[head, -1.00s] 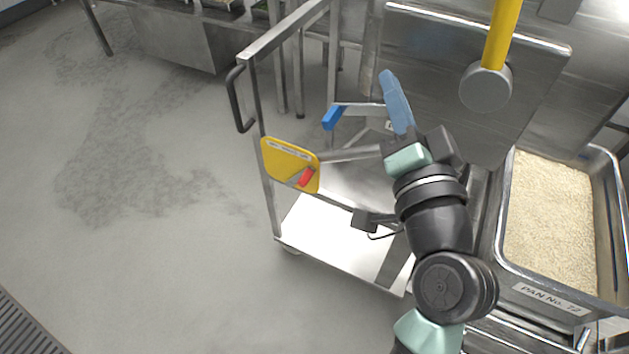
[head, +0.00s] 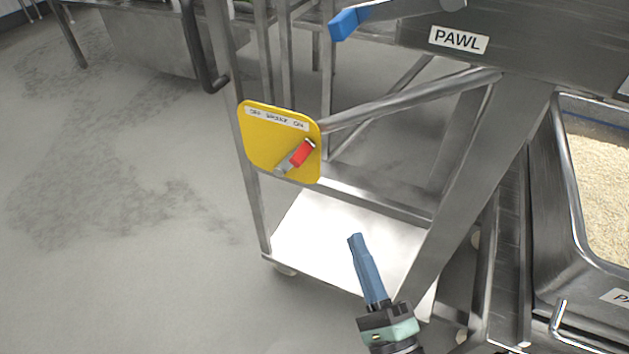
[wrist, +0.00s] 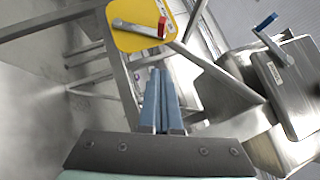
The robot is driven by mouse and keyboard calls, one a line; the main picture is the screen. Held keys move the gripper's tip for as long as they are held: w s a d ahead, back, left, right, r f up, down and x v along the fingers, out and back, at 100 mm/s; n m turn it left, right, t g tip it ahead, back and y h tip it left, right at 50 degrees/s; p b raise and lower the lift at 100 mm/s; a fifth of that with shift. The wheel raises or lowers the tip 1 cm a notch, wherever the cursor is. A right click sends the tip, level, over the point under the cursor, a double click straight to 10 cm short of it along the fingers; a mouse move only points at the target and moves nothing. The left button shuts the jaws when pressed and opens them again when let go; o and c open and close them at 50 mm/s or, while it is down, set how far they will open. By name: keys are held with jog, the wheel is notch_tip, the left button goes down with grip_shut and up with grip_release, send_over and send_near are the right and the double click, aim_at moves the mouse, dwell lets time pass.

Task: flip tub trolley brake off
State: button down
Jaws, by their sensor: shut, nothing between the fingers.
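The brake is a small lever with a red end (head: 303,153) on a yellow plate (head: 262,150) fixed to the trolley frame. The plate's label reads OFF, BRAKE, ON from left to right. The lever's red end points up and right, toward the ON side. In the wrist view the red end (wrist: 162,27) and the yellow plate (wrist: 130,40) lie just beyond the fingertips. My gripper (head: 356,240) has blue fingers, shut and empty. It is below and right of the plate in the head view, apart from the lever. It also shows in the wrist view (wrist: 158,75).
The trolley's white lower shelf (head: 300,235) lies behind my gripper. A blue-ended lever (head: 345,22) sits near a PAWL label (head: 458,40). A steel bar (head: 400,103) runs right from the plate. The rice pan (head: 570,200) stands at the right. The floor at left is clear.

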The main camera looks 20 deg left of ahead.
jog(key=shift+r, duration=0.1)
jog(key=b, duration=0.2)
send_near(311, 150)
jog(key=x, duration=0.4)
jog(key=shift+a+r, duration=0.3)
jog(key=shift+a, duration=0.3)
jog(key=shift+r, duration=0.15)
